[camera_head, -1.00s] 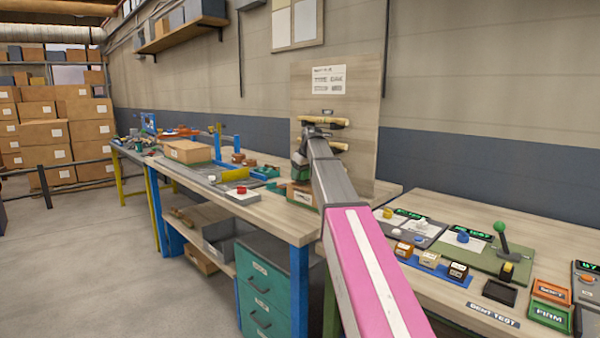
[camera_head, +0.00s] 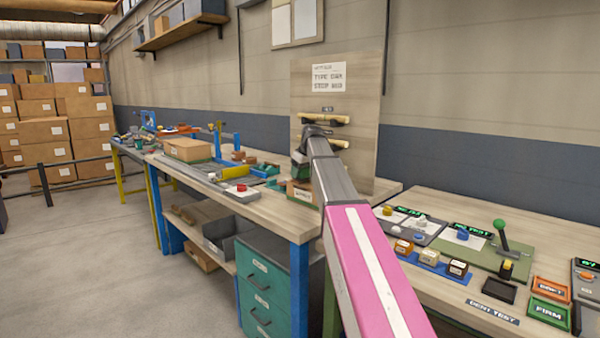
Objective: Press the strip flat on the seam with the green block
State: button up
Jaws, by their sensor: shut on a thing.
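My gripper (camera_head: 300,158) is at the far end of my arm, over the near right part of the long wooden bench, mostly hidden behind my wrist. It is shut on a small green block (camera_head: 298,172), of which only a little shows to the left of my arm. Just below the block is a small brown box (camera_head: 301,194) with a white label, partly covered by my arm. I cannot tell whether the block touches it. I cannot make out the strip or the seam.
A wooden board (camera_head: 350,95) with yellow-ended rods stands behind my gripper. A cardboard box (camera_head: 187,150) and a grey fixture with a red button (camera_head: 241,188) are on the long bench (camera_head: 280,222). A lower table (camera_head: 440,285) at right holds blocks and trays.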

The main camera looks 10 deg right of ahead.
jog(key=shift+f, duration=0.35)
dwell(0.7)
jog(key=shift+r, duration=0.1)
jog(key=shift+r, duration=3.4)
jog(key=shift+a, duration=0.1)
